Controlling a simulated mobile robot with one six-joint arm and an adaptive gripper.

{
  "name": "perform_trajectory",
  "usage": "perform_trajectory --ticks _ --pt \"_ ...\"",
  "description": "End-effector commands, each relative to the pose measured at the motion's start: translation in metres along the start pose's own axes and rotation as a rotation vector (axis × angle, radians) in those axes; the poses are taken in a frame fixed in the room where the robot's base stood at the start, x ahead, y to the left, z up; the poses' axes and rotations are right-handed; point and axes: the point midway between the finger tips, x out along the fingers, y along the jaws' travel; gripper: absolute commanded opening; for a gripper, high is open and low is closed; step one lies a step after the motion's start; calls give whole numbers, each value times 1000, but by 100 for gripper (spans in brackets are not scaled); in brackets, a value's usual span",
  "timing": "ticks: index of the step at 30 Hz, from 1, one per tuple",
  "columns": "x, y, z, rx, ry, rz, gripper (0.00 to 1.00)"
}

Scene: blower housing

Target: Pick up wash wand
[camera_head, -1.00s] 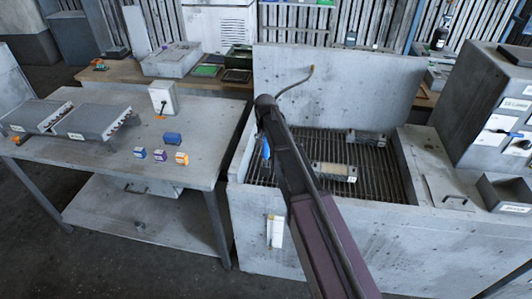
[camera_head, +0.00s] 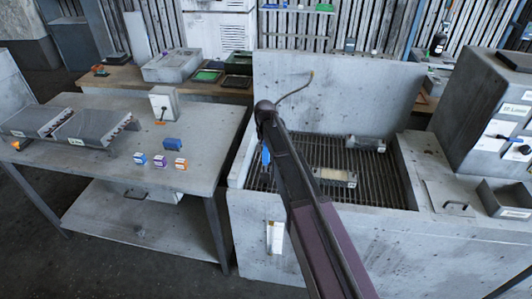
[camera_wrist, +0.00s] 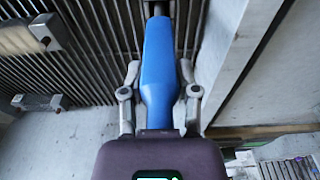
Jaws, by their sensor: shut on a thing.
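The wash wand (camera_wrist: 158,65) has a blue handle with a dark, narrower neck at the top of the wrist view. My gripper (camera_wrist: 158,80) is shut on the blue handle, with one finger on each side. Dark slats lie behind the wand. In the head view, a small blue part of the wand (camera_head: 265,156) shows at the left of my arm, above the slatted basin.
The grey wash basin (camera_head: 300,240) has a slatted bed (camera_head: 385,185) with metal-ended blocks (camera_head: 335,176) on it. A table (camera_head: 205,150) with small boxes stands left; a grey cabinet (camera_head: 485,100) stands right.

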Motion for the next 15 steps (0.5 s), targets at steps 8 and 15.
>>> perform_trajectory --ticks 8,15 --pt "-7 0 -1 0 0 0 0" --pt "-24 0 -3 0 0 0 0"
